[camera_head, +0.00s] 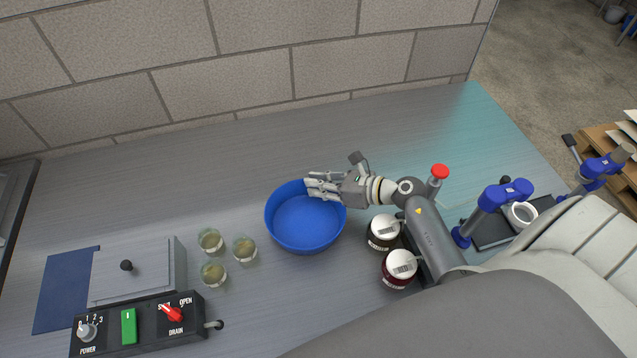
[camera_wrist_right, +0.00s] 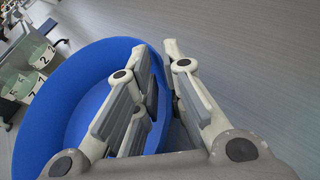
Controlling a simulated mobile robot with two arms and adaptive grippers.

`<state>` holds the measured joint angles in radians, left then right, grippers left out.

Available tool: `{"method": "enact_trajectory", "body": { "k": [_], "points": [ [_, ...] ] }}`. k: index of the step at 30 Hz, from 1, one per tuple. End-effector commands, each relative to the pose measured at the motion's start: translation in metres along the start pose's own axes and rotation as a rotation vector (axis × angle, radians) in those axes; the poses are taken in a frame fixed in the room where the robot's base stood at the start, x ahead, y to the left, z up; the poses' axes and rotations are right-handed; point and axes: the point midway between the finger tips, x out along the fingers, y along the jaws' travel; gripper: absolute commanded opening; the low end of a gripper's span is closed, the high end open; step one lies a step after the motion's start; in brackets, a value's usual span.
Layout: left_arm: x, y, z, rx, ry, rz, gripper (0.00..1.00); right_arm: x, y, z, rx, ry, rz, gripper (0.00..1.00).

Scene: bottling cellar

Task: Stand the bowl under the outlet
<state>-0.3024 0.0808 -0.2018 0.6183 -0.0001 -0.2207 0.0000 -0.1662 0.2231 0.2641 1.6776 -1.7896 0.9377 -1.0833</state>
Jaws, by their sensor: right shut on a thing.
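The blue bowl (camera_head: 304,228) is at the middle of the steel counter in the head view, upright and seemingly empty. My right gripper (camera_head: 314,186) is shut on its far rim. In the right wrist view the bowl (camera_wrist_right: 70,95) fills the left side, and its wall passes between the fingers of the gripper (camera_wrist_right: 155,55). I cannot tell whether the bowl touches the counter. A short dark outlet (camera_head: 215,325) sticks out at the right end of the control box (camera_head: 137,325), left of and nearer than the bowl. The red drain lever (camera_head: 171,313) is on that box. My left gripper is out of view.
Several small glasses (camera_head: 211,239) stand between the bowl and the grey lidded tank (camera_head: 133,268). Two white-lidded jars (camera_head: 400,264) stand right of the bowl, close to my right arm. A blue-handled device (camera_head: 490,208) is farther right. The counter behind the bowl is clear.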

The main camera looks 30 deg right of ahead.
Motion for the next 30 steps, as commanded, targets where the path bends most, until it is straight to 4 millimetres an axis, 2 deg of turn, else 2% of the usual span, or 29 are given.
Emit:
{"method": "enact_trajectory", "body": {
  "k": [2, 3, 8, 20, 22, 30],
  "points": [
    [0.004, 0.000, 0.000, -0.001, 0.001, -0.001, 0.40, 0.001, -0.001, -0.004, 0.000, 0.000, 0.001, 0.00],
    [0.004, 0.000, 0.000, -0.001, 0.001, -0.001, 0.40, 0.001, -0.001, -0.004, 0.000, 0.000, 0.001, 0.12],
    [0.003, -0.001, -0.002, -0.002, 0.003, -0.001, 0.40, 0.001, 0.000, -0.003, 0.001, 0.000, 0.000, 0.33],
    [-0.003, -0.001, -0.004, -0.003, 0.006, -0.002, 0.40, -0.001, 0.001, 0.003, 0.001, -0.001, 0.000, 0.33],
    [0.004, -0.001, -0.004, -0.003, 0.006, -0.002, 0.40, -0.011, -0.001, -0.002, -0.001, 0.002, -0.002, 0.33],
    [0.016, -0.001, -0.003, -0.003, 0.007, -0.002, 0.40, -0.056, 0.000, -0.003, -0.002, 0.004, 0.000, 0.33]
  ]
}}
